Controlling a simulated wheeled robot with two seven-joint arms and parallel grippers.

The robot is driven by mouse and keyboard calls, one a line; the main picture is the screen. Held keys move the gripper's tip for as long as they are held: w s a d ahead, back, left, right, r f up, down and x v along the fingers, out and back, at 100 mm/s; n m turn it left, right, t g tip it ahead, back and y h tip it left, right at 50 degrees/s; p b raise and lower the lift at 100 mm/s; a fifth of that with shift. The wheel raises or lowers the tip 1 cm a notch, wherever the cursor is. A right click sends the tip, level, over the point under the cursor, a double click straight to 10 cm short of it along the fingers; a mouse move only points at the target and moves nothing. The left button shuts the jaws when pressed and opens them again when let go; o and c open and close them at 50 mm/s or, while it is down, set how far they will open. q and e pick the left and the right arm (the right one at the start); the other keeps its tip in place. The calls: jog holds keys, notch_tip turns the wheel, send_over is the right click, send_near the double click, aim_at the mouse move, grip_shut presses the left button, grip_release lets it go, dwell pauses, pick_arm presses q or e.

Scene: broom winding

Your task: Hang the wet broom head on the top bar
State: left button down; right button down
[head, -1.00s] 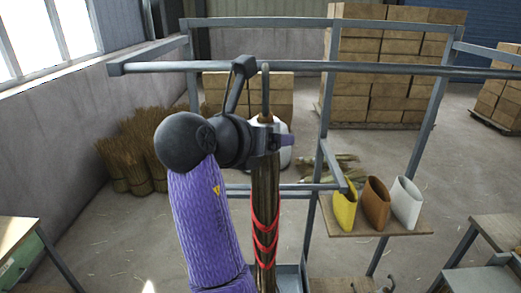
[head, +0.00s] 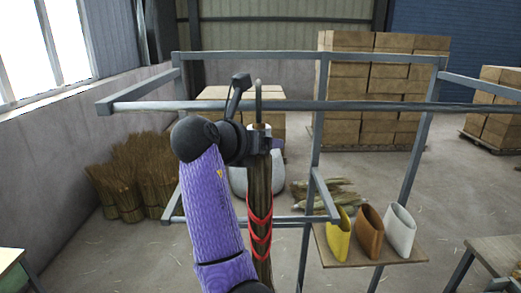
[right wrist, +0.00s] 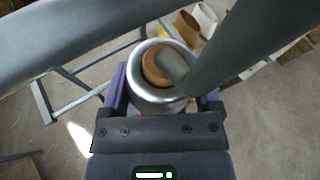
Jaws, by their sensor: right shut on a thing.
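The broom head (head: 262,200) hangs upright, with dark brown bristles bound by red bands and a metal collar and a grey hook (head: 258,92) on top. My right gripper (head: 259,142) is shut on its collar; the right wrist view shows the silver collar (right wrist: 160,104) between the purple fingers. The top bar (head: 370,107) runs across the head view. The hook crosses it, with its tip above the bar; I cannot tell whether hook and bar touch. My left gripper is not in view.
Yellow, brown and white containers (head: 369,232) stand on a board at the right of the grey frame (head: 316,150). Straw bundles (head: 135,180) lean by the left wall. Stacked cartons (head: 385,60) stand behind. Table corners show at the lower left and right.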

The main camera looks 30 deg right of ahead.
jog(key=shift+w+d, duration=0.55)
jog(key=shift+w, duration=0.25)
jog(key=shift+f, duration=1.2)
